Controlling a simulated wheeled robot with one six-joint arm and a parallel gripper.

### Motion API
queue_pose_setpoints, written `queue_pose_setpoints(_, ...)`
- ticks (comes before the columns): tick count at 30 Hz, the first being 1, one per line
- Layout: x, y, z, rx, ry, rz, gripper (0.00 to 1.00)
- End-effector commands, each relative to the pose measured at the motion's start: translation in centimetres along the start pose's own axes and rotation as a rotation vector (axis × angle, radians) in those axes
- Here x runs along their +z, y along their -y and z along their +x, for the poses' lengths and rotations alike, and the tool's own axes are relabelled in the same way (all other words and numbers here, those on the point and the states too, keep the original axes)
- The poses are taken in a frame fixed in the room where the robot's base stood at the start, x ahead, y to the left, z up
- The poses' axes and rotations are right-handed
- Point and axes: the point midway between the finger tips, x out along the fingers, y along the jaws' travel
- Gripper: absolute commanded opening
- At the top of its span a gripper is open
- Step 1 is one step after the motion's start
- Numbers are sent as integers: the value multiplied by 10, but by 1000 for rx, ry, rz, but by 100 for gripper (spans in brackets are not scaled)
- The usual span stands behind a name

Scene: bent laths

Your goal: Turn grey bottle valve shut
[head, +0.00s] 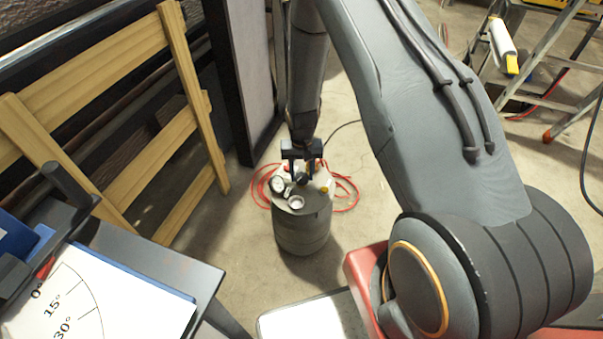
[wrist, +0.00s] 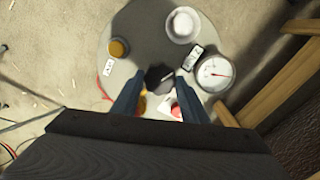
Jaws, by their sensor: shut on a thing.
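The grey bottle (head: 302,232) stands upright on the concrete floor in the head view. Its round top (wrist: 142,42) fills the upper middle of the wrist view. My gripper (head: 302,176) reaches down onto this top from above. In the wrist view my gripper (wrist: 160,76) has its two fingers on either side of the dark valve (wrist: 157,78), shut on it. The fingers and the palm hide part of the valve, so its turn angle is hard to tell. A round dial gauge (wrist: 215,73) and a white cap (wrist: 183,25) sit beside the valve on the top.
A red hose (head: 347,197) lies looped on the floor around the bottle. A wooden slatted frame (head: 150,130) stands on the left, and a table with an angle chart (head: 70,305) is at front left. A stepladder (head: 550,75) stands at upper right. Floor around the bottle's front is clear.

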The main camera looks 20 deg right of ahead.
Motion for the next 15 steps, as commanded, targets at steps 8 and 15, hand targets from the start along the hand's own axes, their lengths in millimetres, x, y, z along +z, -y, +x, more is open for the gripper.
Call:
queue_pose_setpoints(8, -1, 0, -1, -1, -2, 262, 18)
queue_pose_setpoints(15, -1, 0, -1, -1, -2, 490, 18)
